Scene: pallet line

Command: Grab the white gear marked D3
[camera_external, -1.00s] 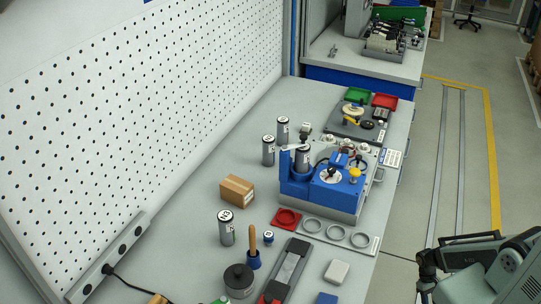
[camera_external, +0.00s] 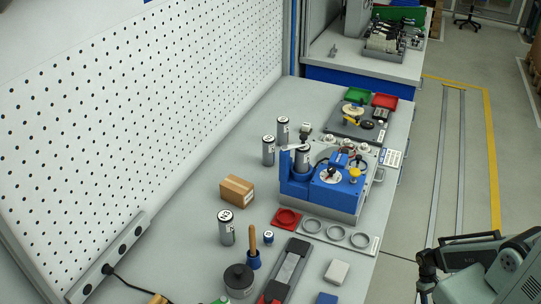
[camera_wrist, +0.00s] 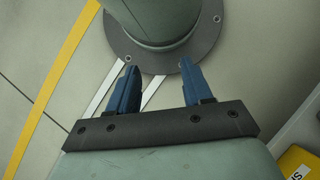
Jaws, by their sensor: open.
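My gripper (camera_wrist: 158,70) shows in the wrist view with its two blue fingers apart and nothing between them. It is over the floor near a round dark mounting plate, away from the workbench. In the external view my arm is at the lower right, beside the bench; I cannot make out the fingers there. I cannot pick out a white gear marked D3 in either view; labels are too small to read. A pale round disc (camera_external: 352,108) sits on the dark fixture at the far end of the bench, but I cannot tell whether it is a gear.
A blue machine (camera_external: 336,190) stands mid-bench. Several labelled grey cylinders, one being a near cylinder (camera_external: 227,232), stand around it. A cardboard box (camera_external: 236,190), red tray (camera_external: 286,219) and white block (camera_external: 337,271) lie nearby. The pegboard (camera_external: 130,110) bounds the left; the aisle is open.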

